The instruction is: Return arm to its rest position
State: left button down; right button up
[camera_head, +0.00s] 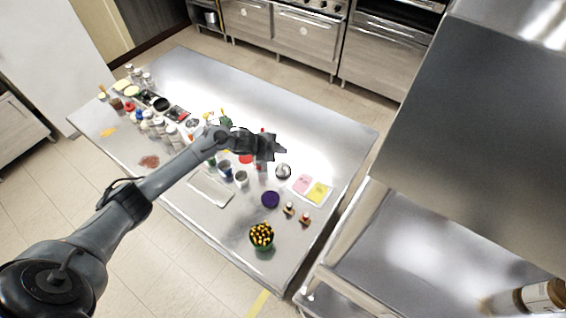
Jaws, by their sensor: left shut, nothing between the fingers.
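My left arm reaches in from the lower left, out over the steel table (310,130). Its gripper (281,149) is at the far end of the arm, above the middle of the table, with its fingers shut and nothing held. The gripper and wrist hide part of the table top and some items behind them. My right gripper is not in this view.
Several jars and bottles (158,124) crowd the table's left half. A green cup of yellow-tipped items (261,237), a purple round dish (270,199) and pink and yellow cards (318,192) lie on the right half. A steel shelf (420,240) stands at right; the table's upper right is bare.

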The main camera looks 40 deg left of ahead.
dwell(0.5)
pick_arm(q)
jog(key=s+d+n+y+p, duration=0.2)
jog(key=s+d+n+p, duration=0.1)
jog(key=s+d, duration=1.15)
jog(key=s+d+r+n+g+p, duration=0.1)
jog(key=s+r+n, duration=0.3)
jog(key=s, duration=0.6)
jog(key=s+d+r+n+g+p, duration=0.1)
jog(key=s+d+r+n+g, duration=0.1)
jog(key=s, duration=0.8)
notch_tip(320, 180, up, 3)
jog(key=shift+f+n+g+y+p, duration=0.1)
jog(key=shift+n+g+y+p, duration=0.25)
jog(key=shift+n+g, duration=0.6)
jog(key=shift+w, duration=0.1)
